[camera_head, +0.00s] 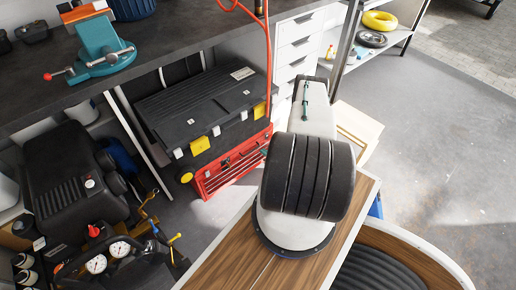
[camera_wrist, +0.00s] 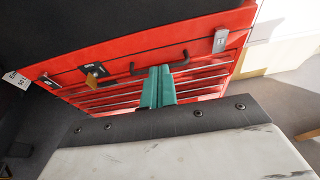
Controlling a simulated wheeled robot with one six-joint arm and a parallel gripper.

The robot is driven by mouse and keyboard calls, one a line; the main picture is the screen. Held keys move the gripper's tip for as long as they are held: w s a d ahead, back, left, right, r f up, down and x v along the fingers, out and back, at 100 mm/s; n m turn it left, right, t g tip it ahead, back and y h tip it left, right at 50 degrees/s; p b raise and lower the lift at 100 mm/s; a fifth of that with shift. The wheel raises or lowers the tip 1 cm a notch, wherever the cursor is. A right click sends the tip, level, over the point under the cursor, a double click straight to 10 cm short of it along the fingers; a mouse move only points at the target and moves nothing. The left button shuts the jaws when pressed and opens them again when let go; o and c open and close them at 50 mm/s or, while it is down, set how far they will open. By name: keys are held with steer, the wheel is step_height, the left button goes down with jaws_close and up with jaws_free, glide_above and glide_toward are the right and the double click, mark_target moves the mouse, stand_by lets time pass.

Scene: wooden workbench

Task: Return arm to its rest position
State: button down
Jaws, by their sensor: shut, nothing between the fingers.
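My gripper (camera_wrist: 158,74) shows in the wrist view as two teal fingers side by side, shut with nothing between them. The fingers stand in front of the red tool chest (camera_wrist: 105,66) and cover part of its drawer fronts. In the head view my arm rises from the wood-topped base, with a white link and a black ribbed joint in the middle of the picture. The arm hides most of the gripper there. The red tool chest (camera_head: 216,174) is just left of the arm in that view.
A black toolbox (camera_head: 190,108) sits above the red chest, under the dark workbench (camera_head: 190,27). A teal vise (camera_head: 101,46) is on the bench. A black compressor (camera_head: 70,178) stands at left. White drawers (camera_head: 298,51) are behind. The grey floor (camera_head: 445,150) at right is clear.

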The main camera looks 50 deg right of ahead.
steer(key=shift+v, duration=2)
steer(key=shift+a, duration=0.15)
steer(key=a+n+y, duration=0.1)
steer(key=a+y, duration=0.2)
steer(key=a, duration=0.3)
steer(key=w+a+r+n+g+y, duration=0.2)
steer(key=a+r+n+g+y, duration=0.4)
steer(key=r, duration=0.7)
steer(key=w+a+r+n+g+y, duration=0.15)
steer(key=a+r+n, duration=0.4)
steer(key=r, duration=0.75)
steer(key=w+a+r+n+g+y, duration=0.1)
steer(key=a+r+n+g+y, duration=0.3)
steer(key=r+n, duration=0.7)
steer(key=s+a+r+n+h, duration=0.3)
steer(key=s+a+r+n, duration=0.2)
steer(key=r, duration=0.6)
steer(key=s+a+r+n+h, duration=0.4)
steer(key=s+a+r+n, duration=0.1)
steer(key=r, duration=0.6)
steer(key=s+a+r+n+g+h, duration=0.1)
steer(key=s+a+r+n+h, duration=0.3)
steer(key=s+a+r, duration=0.3)
step_height(320, 180, up, 5)
steer(key=shift+s+a+r+n, duration=0.1)
steer(key=shift+s+a+n, duration=0.1)
steer(key=shift+s+n, duration=0.3)
